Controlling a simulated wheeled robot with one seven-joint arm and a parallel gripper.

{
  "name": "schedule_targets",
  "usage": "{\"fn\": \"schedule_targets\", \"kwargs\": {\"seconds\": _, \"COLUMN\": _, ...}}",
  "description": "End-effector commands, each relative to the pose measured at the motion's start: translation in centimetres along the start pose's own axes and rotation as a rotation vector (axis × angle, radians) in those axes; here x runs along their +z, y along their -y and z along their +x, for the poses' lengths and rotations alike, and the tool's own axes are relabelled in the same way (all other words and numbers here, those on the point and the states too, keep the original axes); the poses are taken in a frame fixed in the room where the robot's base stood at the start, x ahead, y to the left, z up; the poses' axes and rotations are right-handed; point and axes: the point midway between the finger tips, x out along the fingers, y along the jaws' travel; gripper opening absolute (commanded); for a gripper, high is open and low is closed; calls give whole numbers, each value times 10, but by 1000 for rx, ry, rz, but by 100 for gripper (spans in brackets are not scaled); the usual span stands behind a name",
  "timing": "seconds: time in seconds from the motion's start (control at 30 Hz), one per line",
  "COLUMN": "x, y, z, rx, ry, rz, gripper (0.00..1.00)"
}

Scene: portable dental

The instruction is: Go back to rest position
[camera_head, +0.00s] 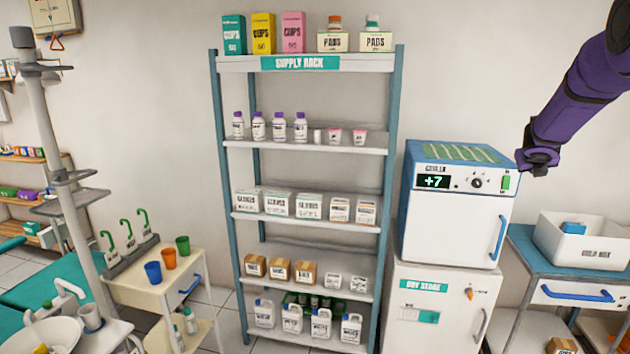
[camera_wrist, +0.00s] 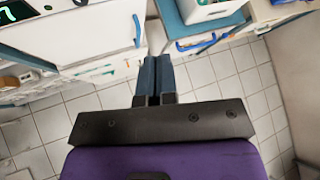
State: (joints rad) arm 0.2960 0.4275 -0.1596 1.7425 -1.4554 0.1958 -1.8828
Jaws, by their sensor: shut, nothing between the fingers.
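My purple arm reaches in from the upper right of the head view, and its dark end (camera_head: 538,160) hangs beside the right side of the chiller. In the wrist view my gripper (camera_wrist: 158,62) points out over the tiled floor. Its two blue-grey fingers lie together, shut with nothing between them. In the head view I cannot make out the fingers clearly.
The white chiller (camera_head: 450,225), reading +7, stands on the dry store (camera_head: 425,318). A white bin (camera_head: 585,238) sits on the blue-topped cart (camera_head: 535,258) at right. The supply rack (camera_head: 300,149) is at centre. Tiled floor (camera_wrist: 225,75) is open below my gripper.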

Motion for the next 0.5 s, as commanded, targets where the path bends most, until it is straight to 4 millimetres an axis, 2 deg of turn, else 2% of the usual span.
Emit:
{"fn": "schedule_targets", "kwargs": {"seconds": 0.03, "x": 6, "y": 1, "z": -25, "rx": -6, "ry": 4, "rz": 111, "gripper": 0}}
{"fn": "schedule_targets", "kwargs": {"seconds": 0.27, "x": 5, "y": 0, "z": -123, "rx": -28, "ry": -22, "rz": 660, "gripper": 0}}
{"fn": "schedule_targets", "kwargs": {"seconds": 0.5, "x": -24, "y": -6, "z": -221, "rx": -46, "ry": -97, "rz": 1211, "gripper": 0}}
